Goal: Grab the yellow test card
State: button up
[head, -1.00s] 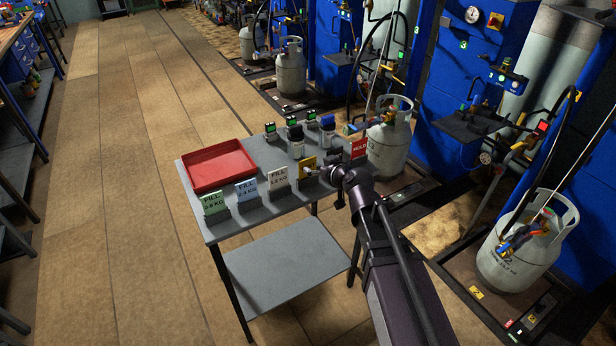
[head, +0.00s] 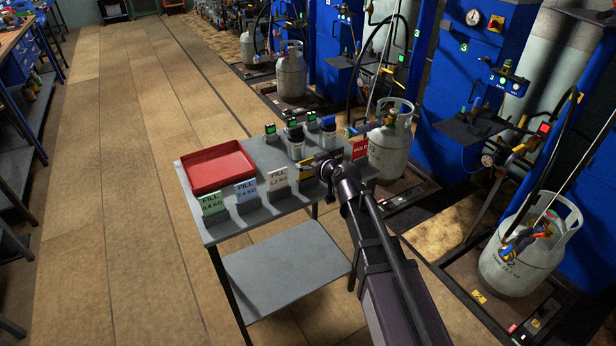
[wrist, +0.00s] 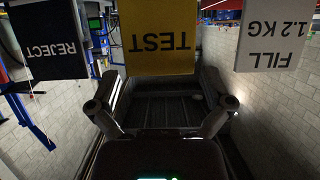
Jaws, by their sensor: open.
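The yellow TEST card (wrist: 158,40) hangs upside down at the top middle of the wrist view, with its lettering facing me. My gripper (wrist: 159,82) is open and empty, its two fingers spread to either side of the card's near edge in the picture. I cannot tell the gap in depth. In the head view, a narrow part of the yellow card (head: 306,182) shows on the grey cart, just left of my gripper (head: 324,172). The arm end hides much of the card there.
A dark REJECT card (wrist: 48,42) and a white FILL 1.2 KG card (wrist: 270,38) flank the TEST card. A red tray (head: 217,165), blue FILL card (head: 246,191), green FILL card (head: 212,204) and red HOLD card (head: 361,149) stand on the cart (head: 262,219).

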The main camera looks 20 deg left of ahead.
jog(key=shift+x, duration=0.9)
jog(key=shift+s, duration=0.1)
jog(key=c, duration=0.7)
